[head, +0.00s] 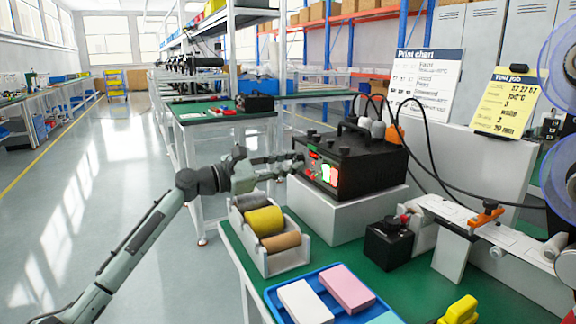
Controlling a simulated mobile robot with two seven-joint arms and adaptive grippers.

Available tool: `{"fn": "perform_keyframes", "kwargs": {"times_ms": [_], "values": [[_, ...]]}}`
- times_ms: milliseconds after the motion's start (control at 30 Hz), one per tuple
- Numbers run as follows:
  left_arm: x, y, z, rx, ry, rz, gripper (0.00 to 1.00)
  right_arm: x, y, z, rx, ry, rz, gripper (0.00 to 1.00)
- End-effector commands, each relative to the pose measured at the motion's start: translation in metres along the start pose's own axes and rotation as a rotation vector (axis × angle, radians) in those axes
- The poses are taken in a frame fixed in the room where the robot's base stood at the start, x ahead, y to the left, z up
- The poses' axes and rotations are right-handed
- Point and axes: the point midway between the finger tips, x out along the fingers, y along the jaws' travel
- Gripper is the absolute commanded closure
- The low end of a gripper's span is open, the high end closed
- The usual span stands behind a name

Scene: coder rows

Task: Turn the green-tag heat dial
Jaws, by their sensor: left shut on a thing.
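The black control box (352,160) stands on a white block on the green bench. Its left front face carries small red and green marks and a lit red, green and white panel (329,176). My left gripper (299,162) reaches in from the left, level with this face, at its left edge. Its fingers are closed on a small part there, which looks like the heat dial. The fingers hide most of the dial, and I cannot read its tag or setting. My right gripper is not in view.
A white rack (291,262) with grey, yellow and tan rolls stands below my left gripper. A blue tray (323,293) holds pink and white blocks. A small black box (388,245) and cables are to the right. Open floor lies left.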

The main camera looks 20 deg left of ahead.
Motion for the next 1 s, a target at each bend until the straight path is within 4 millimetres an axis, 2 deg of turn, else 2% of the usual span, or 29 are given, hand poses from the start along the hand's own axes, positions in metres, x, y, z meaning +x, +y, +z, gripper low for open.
{"fn": "perform_keyframes", "kwargs": {"times_ms": [567,600,733,1000], "values": [[0.0000,-0.0004,-0.0005,0.034,-0.001,-0.002,1.00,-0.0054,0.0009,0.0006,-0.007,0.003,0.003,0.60],[0.0000,-0.0004,-0.0005,0.034,-0.001,-0.002,0.71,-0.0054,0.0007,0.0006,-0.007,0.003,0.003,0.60],[0.0000,-0.0003,-0.0004,0.034,-0.001,-0.001,0.55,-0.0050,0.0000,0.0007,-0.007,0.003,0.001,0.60],[-0.0004,-0.0001,-0.0003,0.034,-0.001,-0.001,0.55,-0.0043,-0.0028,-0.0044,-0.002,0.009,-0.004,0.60]]}}
